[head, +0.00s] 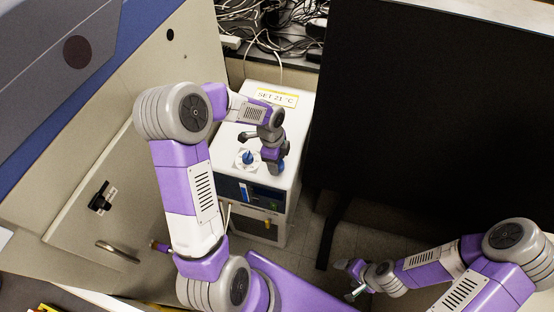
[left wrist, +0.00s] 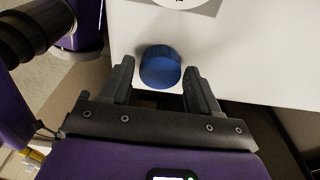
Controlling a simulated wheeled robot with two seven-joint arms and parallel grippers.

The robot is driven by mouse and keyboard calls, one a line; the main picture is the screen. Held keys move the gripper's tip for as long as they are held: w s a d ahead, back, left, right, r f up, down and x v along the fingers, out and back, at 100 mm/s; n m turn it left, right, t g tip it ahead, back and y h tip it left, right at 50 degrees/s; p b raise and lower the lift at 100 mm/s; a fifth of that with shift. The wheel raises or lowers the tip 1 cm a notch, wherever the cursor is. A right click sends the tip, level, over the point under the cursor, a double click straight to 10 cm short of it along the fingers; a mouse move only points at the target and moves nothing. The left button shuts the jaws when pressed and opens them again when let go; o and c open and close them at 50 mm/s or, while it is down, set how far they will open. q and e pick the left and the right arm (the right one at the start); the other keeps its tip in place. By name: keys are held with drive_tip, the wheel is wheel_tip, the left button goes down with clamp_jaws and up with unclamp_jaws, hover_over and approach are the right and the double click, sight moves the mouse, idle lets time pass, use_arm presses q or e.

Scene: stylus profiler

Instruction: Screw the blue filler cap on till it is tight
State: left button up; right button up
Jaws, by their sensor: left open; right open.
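The blue filler cap (left wrist: 160,67) is a round, ribbed blue cap on the white top of the chiller box (head: 299,112). In the head view a bit of the cap (head: 281,168) shows just beneath my left gripper (head: 275,162). In the left wrist view my left gripper (left wrist: 158,80) is open, with one finger on each side of the cap. Small gaps show between fingers and cap. The thread under the cap is hidden. My right gripper (head: 353,279) is open and empty, low at the right, far from the cap.
A blue knob (head: 248,157) on a white dial stands left of the cap. A "SET 21 °C" label (head: 276,97) is at the back of the box top. A large black panel (head: 425,110) rises at the right, and a beige cabinet (head: 110,165) at the left. Cables lie behind.

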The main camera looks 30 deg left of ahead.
use_arm(q)
drive_tip(key=n, duration=0.4)
drive_tip(key=shift+t, duration=0.3)
drive_tip(key=n, duration=0.5)
drive_tip(key=shift+d+y, duration=0.1)
drive_tip(key=shift+y, duration=0.2)
drive_tip(key=n, duration=0.5)
drive_tip(key=shift+t+y, duration=0.3)
drive_tip(key=n, duration=0.5)
drive_tip(key=shift+y, duration=0.3)
drive_tip(key=shift+s, duration=0.1)
clamp_jaws()
